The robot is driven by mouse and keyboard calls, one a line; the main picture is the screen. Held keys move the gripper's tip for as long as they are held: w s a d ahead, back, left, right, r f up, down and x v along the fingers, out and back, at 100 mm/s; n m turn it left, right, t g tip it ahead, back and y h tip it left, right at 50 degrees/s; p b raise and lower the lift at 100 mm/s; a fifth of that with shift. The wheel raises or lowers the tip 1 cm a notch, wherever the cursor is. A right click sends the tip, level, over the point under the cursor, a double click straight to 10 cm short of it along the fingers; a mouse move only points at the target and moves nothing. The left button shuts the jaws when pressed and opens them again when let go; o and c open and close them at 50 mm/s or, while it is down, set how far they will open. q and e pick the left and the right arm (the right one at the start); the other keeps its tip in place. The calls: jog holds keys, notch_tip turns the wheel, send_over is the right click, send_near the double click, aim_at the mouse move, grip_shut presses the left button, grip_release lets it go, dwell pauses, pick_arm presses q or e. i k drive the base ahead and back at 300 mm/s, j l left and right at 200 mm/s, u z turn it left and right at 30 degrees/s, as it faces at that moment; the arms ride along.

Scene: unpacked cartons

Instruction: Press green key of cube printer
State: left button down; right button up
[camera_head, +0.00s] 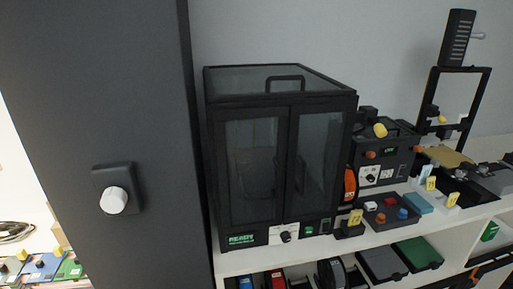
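The cube printer appears to be the black box-shaped machine (252,110) on the white shelf. It has two closed glazed doors and a handle on top. Its lower front strip carries a green "READY" label at the left and a pale panel with a dark round knob (286,237). To the right of the knob is a small green key (309,230). The inside is dim behind the glass. Neither of my grippers is in view, and nothing touches the key.
A dark upright panel (110,90) with a white knob (114,200) stands at the left. The white shelf (440,228) holds another black machine (385,150), a tray with coloured buttons (391,212) and yellow number tags. Several coloured items lie on a lower level.

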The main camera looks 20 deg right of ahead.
aim_at(309, 230)
jog(key=z, duration=1.25)
